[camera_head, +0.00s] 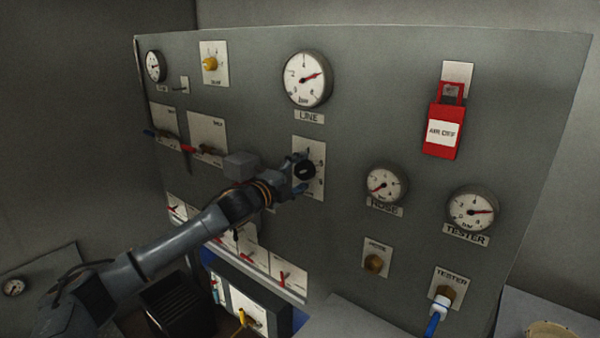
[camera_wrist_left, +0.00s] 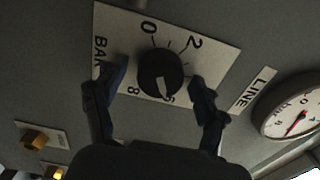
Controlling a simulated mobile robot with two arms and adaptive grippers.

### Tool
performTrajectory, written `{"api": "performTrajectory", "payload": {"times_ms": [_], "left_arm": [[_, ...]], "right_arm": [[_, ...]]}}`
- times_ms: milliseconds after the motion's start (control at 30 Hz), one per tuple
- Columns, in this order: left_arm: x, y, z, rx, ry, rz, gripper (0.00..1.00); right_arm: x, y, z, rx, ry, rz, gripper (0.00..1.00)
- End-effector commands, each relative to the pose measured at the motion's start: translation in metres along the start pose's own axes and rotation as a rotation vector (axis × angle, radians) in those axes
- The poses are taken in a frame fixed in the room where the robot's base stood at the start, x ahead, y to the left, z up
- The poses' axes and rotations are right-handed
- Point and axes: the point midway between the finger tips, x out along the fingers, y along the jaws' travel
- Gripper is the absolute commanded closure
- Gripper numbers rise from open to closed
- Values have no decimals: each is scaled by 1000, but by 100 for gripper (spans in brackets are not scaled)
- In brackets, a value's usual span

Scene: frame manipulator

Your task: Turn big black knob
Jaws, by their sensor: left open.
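The big black knob (camera_wrist_left: 160,75) sits on a white scale plate (camera_wrist_left: 222,55) marked with numbers in the left wrist view. Its white pointer mark is toward the lower side of the plate in that view. In the head view the knob (camera_head: 304,171) is partly covered by my gripper, and its plate (camera_head: 317,190) is in the middle of the panel. My left gripper (camera_wrist_left: 158,88) is open, with one finger on each side of the knob. It also shows at the knob in the head view (camera_head: 303,172). I cannot tell whether the fingers touch the knob. My right gripper is not in view.
The grey panel (camera_head: 400,100) carries a LINE gauge (camera_head: 306,79) above the knob and a red AIR OFF tag (camera_head: 442,132) at the right. HOSE (camera_head: 386,185) and TESTER (camera_head: 472,210) gauges are lower right. Several red levers (camera_head: 285,279) are below my arm.

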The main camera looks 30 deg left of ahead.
Motion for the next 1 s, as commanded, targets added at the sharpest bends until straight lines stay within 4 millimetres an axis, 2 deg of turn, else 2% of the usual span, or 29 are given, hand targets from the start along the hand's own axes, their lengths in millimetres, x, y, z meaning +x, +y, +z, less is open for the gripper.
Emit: {"api": "performTrajectory", "payload": {"times_ms": [67, 300, 333, 667, 1000], "left_arm": [[0, 0, 0, 0, 0, 0, 30], [0, 0, 0, 0, 0, 0, 79], [0, 0, 0, 0, 0, 0, 83], [0, -1, 0, -40, -1, 1, 83], [0, -2, 0, -264, -1, 2, 83]], "right_arm": [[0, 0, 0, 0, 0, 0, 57], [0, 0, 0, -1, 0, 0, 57], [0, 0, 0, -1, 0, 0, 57], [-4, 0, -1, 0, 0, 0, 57], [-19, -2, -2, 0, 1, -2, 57]]}}
